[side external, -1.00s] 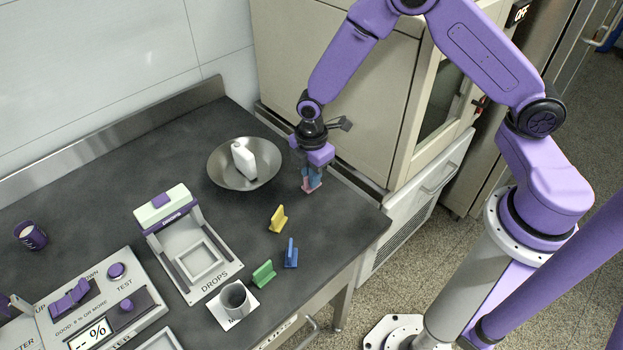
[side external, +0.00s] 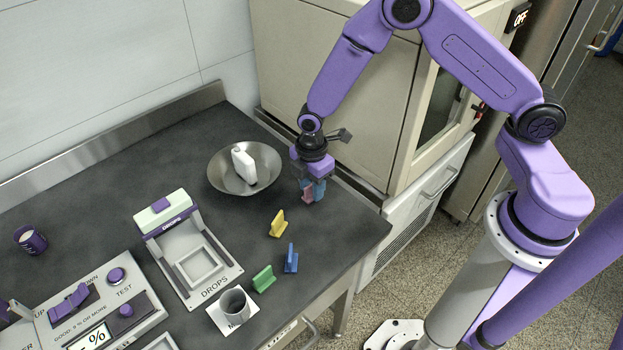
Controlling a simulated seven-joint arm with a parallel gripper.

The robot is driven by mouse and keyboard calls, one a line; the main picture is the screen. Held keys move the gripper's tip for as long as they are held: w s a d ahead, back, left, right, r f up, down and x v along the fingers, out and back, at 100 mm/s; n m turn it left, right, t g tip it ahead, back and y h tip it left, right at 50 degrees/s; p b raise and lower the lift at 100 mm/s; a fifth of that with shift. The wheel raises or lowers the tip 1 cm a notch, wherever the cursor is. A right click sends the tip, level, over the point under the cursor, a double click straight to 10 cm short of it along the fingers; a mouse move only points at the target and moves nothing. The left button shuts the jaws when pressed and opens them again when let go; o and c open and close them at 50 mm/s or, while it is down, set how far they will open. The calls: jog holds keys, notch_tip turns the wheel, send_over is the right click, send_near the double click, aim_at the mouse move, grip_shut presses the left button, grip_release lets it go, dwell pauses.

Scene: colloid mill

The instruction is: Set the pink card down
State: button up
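The pink card (side external: 308,195) is at the far right part of the dark worktop, right of the steel bowl. It is small and partly hidden by my gripper's fingers. My gripper (side external: 313,187) points down over it, with its bluish fingertips closed around the card's upper part. The card's lower edge is at or very near the worktop; I cannot tell whether it touches.
A steel bowl (side external: 218,183) with a white bottle (side external: 244,165) stands left of my gripper. Yellow (side external: 278,224), blue (side external: 291,259) and green (side external: 264,279) cards stand nearer the front. A DROPS device (side external: 187,250) and a grey cup (side external: 236,304) are further left. Worktop (side external: 335,235) right of the cards is clear.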

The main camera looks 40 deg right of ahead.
notch_tip(320, 180, up, 12)
jog(key=s+d+r+m, duration=0.1)
jog(key=s+r, duration=0.3)
jog(key=s, duration=0.3)
jog(key=s+r+m, duration=0.2)
jog(key=s+r, duration=0.3)
jog(key=s, duration=0.2)
jog(key=s+d+r+m, duration=0.2)
jog(key=s+d, duration=0.4)
jog(key=s, duration=0.5)
jog(key=shift+s+d, duration=0.3)
jog(key=shift+d, duration=0.05)
